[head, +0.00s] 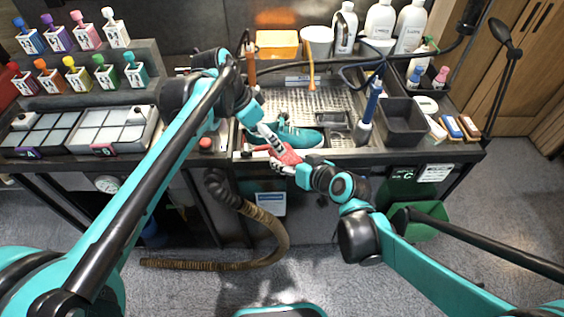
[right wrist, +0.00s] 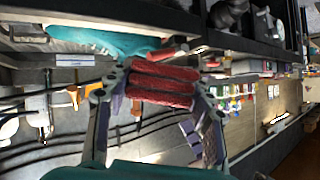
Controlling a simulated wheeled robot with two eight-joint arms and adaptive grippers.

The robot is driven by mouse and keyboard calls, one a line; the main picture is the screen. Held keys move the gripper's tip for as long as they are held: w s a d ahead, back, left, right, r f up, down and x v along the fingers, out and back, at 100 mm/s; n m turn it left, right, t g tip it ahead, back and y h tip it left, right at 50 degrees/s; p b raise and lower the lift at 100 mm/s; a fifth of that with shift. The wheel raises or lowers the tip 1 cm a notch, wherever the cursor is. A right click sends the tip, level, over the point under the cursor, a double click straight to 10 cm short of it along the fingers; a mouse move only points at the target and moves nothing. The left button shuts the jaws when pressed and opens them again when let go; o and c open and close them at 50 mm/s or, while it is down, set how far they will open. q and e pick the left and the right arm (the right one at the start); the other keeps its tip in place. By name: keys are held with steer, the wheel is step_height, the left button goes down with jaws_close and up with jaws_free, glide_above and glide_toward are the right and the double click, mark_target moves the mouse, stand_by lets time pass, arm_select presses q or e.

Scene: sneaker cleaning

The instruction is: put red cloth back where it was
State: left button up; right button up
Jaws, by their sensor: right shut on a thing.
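The red cloth (head: 290,154) is at the front edge of the wash station, in my right gripper (head: 283,161). The right wrist view shows the cloth (right wrist: 160,85) as a folded or rolled red bundle between the two fingers (right wrist: 158,95), which are shut on it. My left gripper (head: 268,136) reaches down from the upper left, close to the cloth and beside the teal sneaker (head: 298,136). Whether its fingers are open or shut cannot be made out. The sneaker lies in the sink area and is partly hidden by the left gripper.
A metal drain grate (head: 325,101) lies behind the sneaker. A black bin (head: 403,121) and brushes (head: 468,126) are to the right. Lidded trays (head: 112,129) and colored bottles (head: 78,73) are to the left. A brown hose (head: 275,225) hangs below the front edge.

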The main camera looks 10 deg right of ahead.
steer(key=shift+s+d+r+m+h, duration=0.2)
steer(key=shift+d+r+m+h, duration=0.05)
steer(key=shift+r, duration=0.2)
steer(key=shift+s+d+r+m+h, duration=0.15)
steer(key=shift+d+r+m+h, duration=0.1)
steer(key=shift+r, duration=0.3)
steer(key=shift+d, duration=0.1)
arm_select(q)
steer(key=m+g+y, duration=0.2)
steer(key=m+y, duration=0.1)
steer(key=y, duration=0.1)
glide_toward(288, 154)
steer(key=f, duration=0.8)
steer(key=shift+s+f, duration=0.25)
steer(key=shift+f, duration=0.1)
steer(key=c, duration=1)
arm_select(e)
steer(key=o, duration=1.6)
